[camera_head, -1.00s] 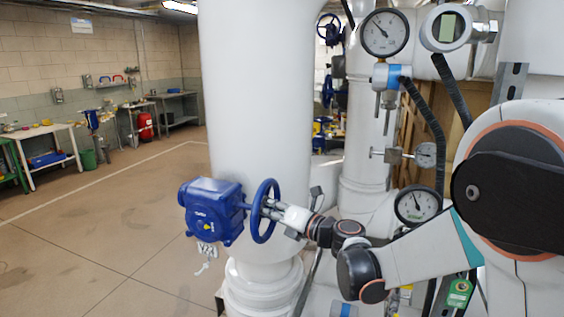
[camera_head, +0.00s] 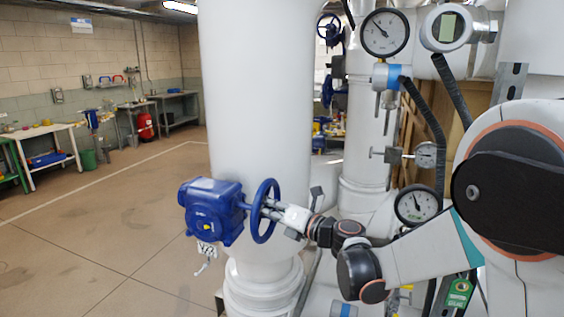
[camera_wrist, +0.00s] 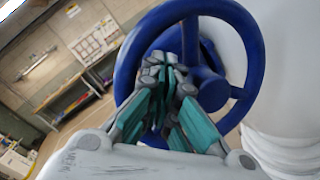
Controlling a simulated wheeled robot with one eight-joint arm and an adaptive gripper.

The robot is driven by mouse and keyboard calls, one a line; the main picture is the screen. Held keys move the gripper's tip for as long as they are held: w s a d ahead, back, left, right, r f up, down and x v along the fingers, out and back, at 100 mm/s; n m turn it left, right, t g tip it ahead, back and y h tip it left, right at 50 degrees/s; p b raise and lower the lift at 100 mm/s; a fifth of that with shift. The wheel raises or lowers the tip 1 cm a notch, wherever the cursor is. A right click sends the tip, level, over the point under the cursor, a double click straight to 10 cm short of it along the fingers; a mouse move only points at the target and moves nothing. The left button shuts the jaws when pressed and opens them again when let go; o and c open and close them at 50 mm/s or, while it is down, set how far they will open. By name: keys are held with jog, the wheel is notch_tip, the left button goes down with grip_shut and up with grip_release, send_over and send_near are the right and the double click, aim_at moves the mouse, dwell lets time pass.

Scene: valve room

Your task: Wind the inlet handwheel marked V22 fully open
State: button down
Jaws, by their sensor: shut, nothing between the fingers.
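The blue handwheel (camera_head: 258,236) stands upright, edge-on, on the right side of a blue gearbox (camera_head: 208,212). In the wrist view the wheel's rim (camera_wrist: 257,62), hub and spokes fill the middle. My gripper (camera_head: 268,207) comes at the wheel from the right. Its grey and teal fingers (camera_wrist: 166,72) are closed together with nothing between them, in front of the wheel's opening beside the hub. I cannot tell whether they touch a spoke. The far lower rim is partly hidden by the fingers.
A thick white pipe (camera_head: 255,100) stands right behind the gearbox. Gauges (camera_head: 386,33) and a lower gauge (camera_head: 417,205) crowd the right, close to my arm. Open floor (camera_head: 110,215) lies to the left, with benches (camera_head: 55,130) along the wall.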

jog(key=shift+f, duration=0.1)
jog(key=shift+s+a+f+b, duration=0.2)
jog(key=shift+s+f+b, duration=0.3)
jog(key=shift+f+b, duration=0.1)
jog(key=shift+f, duration=0.1)
jog(key=shift+s+a+f+b, duration=0.1)
jog(key=shift+s+f+b, duration=0.15)
jog(key=shift+f+b, duration=0.45)
jog(key=shift+f, duration=0.1)
jog(key=shift+s+f+b, duration=0.1)
jog(key=shift+f+b, duration=0.55)
jog(key=shift+f, duration=0.15)
